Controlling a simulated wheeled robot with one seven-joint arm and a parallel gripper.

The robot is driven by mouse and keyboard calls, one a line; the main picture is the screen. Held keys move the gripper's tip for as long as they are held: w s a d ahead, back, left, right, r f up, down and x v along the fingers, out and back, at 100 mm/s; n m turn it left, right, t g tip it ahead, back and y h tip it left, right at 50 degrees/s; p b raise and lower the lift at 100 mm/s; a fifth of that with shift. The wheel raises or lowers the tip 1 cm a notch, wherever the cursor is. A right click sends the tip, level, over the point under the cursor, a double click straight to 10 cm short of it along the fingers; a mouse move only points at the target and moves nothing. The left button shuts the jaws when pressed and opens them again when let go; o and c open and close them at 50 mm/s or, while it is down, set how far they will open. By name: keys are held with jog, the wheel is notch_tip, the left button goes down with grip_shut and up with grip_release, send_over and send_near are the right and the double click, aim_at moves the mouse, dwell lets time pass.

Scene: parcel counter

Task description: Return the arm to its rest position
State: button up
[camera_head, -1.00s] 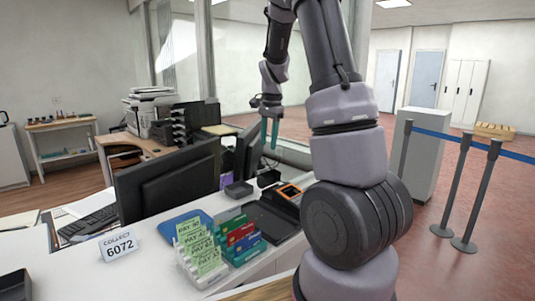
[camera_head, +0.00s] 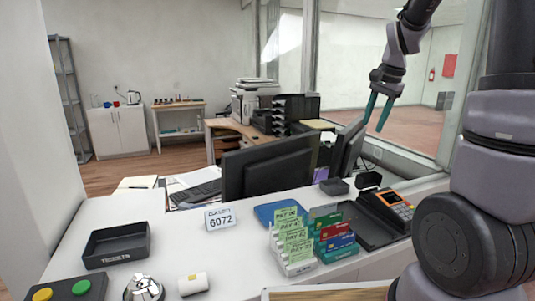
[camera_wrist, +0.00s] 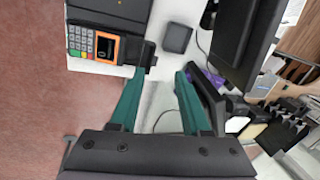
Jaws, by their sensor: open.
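My gripper (camera_head: 379,110) has two teal fingers and hangs above the right side of the counter, near the glass. Its fingers are apart with nothing between them. In the wrist view my gripper (camera_wrist: 157,90) also shows open and empty, with the counter below it. My arm rises at the right of the head view and bends over to the gripper.
Monitors (camera_head: 268,165) stand behind. Glass panes stand behind the gripper.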

jog(key=s+a+r+n+t, duration=0.1)
jog(key=s+a+r+n, duration=0.1)
jog(key=s, duration=0.4)
jog(key=s+a+r+n+t, duration=0.2)
jog(key=s+a+r+n, duration=0.1)
jog(key=s, duration=0.4)
jog(key=s+a+r+n+t, duration=0.1)
jog(key=s+a+r+n, duration=0.1)
jog(key=s, duration=0.5)
jog(key=shift+a+r+n+t+y, duration=0.3)
jog(key=shift+a+r, duration=0.35)
jog(key=shift+a, duration=0.1)
